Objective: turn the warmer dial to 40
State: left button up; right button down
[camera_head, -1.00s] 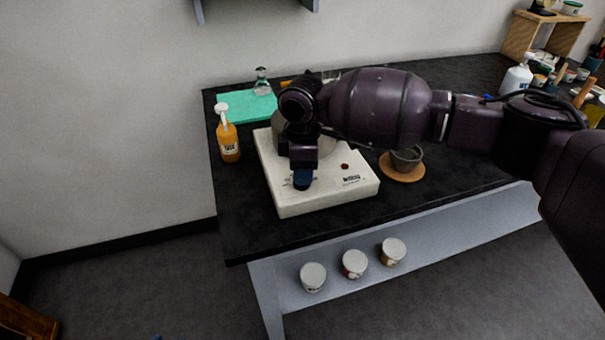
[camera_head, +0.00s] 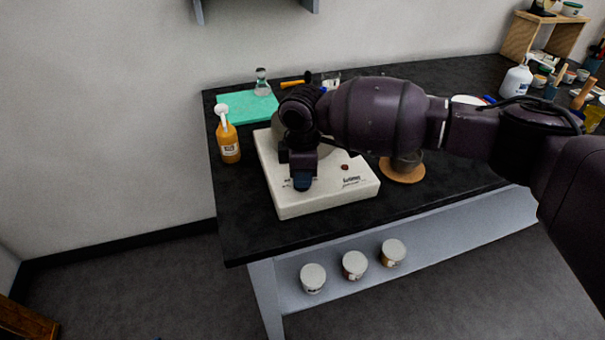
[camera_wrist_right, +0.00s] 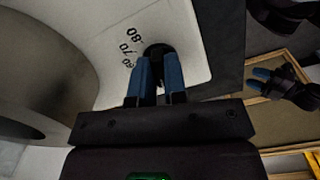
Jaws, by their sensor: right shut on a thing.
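The warmer is a cream box (camera_head: 325,203) on the black bench, with a red spot on its top. My right gripper (camera_head: 302,182) points down over its front left part, and the arm hides much of the round vessel on it. In the right wrist view my right gripper (camera_wrist_right: 160,82) has its blue fingers shut around the black dial (camera_wrist_right: 157,50). The printed numbers 60, 70 and 80 (camera_wrist_right: 130,48) show left of the dial. The dial's pointer cannot be made out. My left gripper (camera_wrist_right: 260,80) shows in the right wrist view, away from the warmer, its blue fingertips apart.
An orange bottle (camera_head: 229,142) stands left of the warmer, near a teal mat (camera_head: 235,108) and a small glass bottle (camera_head: 262,82). A dark mug (camera_head: 407,160) on a cork coaster (camera_head: 402,175) sits to the right, under my arm. Several jars stand on the shelf below.

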jog(key=shift+r+m+p, duration=0.3)
jog(key=shift+m+p, duration=0.3)
jog(key=shift+p, duration=0.2)
jog(key=shift+m+p, duration=0.6)
jog(key=shift+p, duration=0.2)
jog(key=shift+m+p, duration=0.4)
jog(key=shift+s+m+p, duration=0.1)
jog(key=shift+m+p, duration=0.2)
jog(key=shift+p, duration=0.05)
jog(key=shift+m+p, duration=0.5)
jog(key=shift+p, duration=0.1)
pick_arm(q)
notch_tip(320, 180, up, 7)
jog(key=p, duration=0.1)
jog(key=shift+w+a+r+t, duration=0.15)
jog(key=shift+w+r+t, duration=0.05)
jog(key=shift+w+t, duration=0.1)
pick_arm(e)
jog(key=shift+f+m, duration=0.25)
jog(key=shift+m, duration=0.35)
